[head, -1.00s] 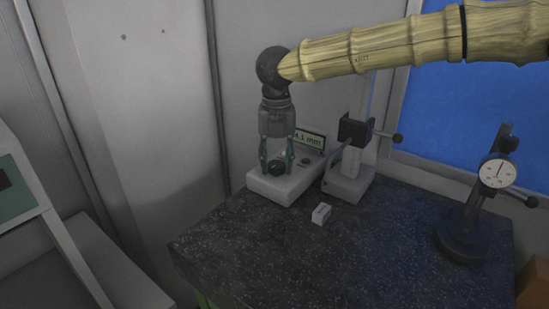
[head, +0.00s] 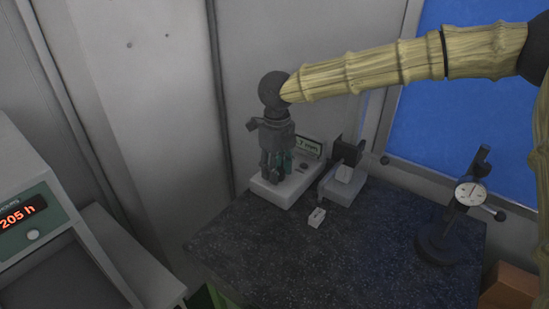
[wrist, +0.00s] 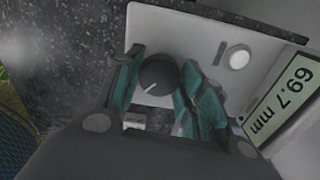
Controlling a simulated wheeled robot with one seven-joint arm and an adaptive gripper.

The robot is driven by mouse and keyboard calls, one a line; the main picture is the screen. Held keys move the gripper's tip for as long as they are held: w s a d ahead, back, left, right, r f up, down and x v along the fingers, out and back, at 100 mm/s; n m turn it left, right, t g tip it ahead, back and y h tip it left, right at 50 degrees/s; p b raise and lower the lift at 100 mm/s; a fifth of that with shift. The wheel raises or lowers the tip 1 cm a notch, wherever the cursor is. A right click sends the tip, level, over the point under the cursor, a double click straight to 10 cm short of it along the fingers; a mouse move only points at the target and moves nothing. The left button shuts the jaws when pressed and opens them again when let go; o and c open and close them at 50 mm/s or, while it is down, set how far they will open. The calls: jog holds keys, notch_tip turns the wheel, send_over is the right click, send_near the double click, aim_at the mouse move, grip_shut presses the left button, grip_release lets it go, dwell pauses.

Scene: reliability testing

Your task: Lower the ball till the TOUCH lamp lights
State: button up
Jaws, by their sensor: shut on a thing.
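My gripper (wrist: 164,90) has its teal fingers on either side of a dark round knob (wrist: 158,75) with a white pointer line. The knob sits on a pale control box (wrist: 205,27), which also shows in the head view (head: 265,190). The box's display (wrist: 276,104) reads 69.7 mm. A pale round disc (wrist: 238,58) on the box looks unlit; I cannot read a label by it. To the right of the box in the head view stands a small stand with a dark carriage (head: 347,151). I cannot make out the ball.
A small white block (head: 317,217) lies on the dark speckled table (head: 345,250). A dial gauge on a stand (head: 468,194) is at the right. A machine at the left has a red display (head: 20,213) reading 205 h. The table's front middle is clear.

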jog(key=shift+r+n+p, duration=0.1)
jog(key=shift+n+p, duration=0.5)
jog(key=shift+w+n, duration=0.1)
jog(key=shift+n, duration=0.2)
jog(key=o, duration=1)
jog(key=shift+d, duration=0.15)
notch_tip(320, 180, up, 12)
jog(key=shift+f, duration=0.1)
dwell(0.3)
